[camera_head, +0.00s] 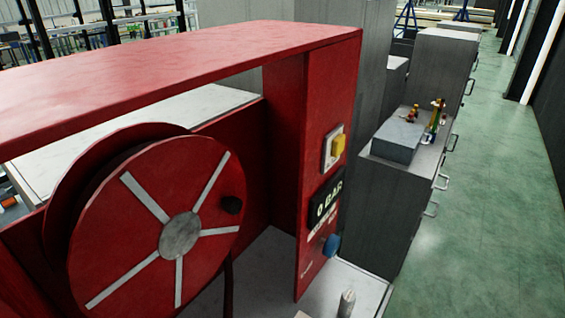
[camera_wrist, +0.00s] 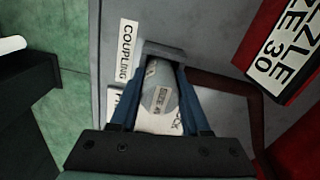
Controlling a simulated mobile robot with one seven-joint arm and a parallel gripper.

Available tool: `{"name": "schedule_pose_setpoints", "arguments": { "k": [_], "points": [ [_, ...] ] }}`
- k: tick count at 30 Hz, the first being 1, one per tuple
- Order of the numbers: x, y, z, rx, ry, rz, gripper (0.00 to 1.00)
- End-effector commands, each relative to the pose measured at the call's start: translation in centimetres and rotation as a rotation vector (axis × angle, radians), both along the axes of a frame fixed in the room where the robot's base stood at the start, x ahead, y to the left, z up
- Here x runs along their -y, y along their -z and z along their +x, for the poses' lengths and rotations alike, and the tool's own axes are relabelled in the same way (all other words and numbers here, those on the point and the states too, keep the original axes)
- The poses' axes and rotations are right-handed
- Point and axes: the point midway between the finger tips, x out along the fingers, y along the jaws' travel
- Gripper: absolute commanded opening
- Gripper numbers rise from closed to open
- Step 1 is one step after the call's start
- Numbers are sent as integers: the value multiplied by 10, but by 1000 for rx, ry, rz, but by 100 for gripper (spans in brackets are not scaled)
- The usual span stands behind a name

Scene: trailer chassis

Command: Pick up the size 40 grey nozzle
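In the wrist view, a grey rounded nozzle-like piece (camera_wrist: 158,92) with a small printed label stands between the two blue fingers of my gripper (camera_wrist: 162,72). The label is too small to read, so its size is not clear. The fingers are spread, one on each side of the piece, and a narrow gap shows on its right. My gripper looks open around it. In the head view, a small pale grey pointed piece (camera_head: 347,303) stands on the light surface at the bottom edge. My gripper is not seen there.
A white "COUPLING" label (camera_wrist: 128,50) lies left of my gripper. A red-edged "NOZZLE SIZE 30" sign (camera_wrist: 280,62) is at the right. In the head view, a red frame (camera_head: 313,165) carries a hose reel (camera_head: 150,220). Grey cabinets (camera_head: 395,205) border a clear green floor (camera_head: 490,200).

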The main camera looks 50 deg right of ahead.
Motion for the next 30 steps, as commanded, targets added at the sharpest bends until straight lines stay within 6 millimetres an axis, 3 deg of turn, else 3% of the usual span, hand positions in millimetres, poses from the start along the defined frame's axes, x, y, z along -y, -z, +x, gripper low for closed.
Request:
{"name": "schedule_pose_setpoints", "arguments": {
  "k": [1, 6, 19, 23, 30],
  "points": [
    [0, 0, 0, 0, 0, 0, 28],
    [0, 0, 0, 0, 0, 0, 0],
    [1, -6, 1, 1, 0, -2, 0],
    [1, -24, 1, 4, 0, -3, 0],
    [1, -72, 2, 6, 0, -5, 0]
  ]
}}
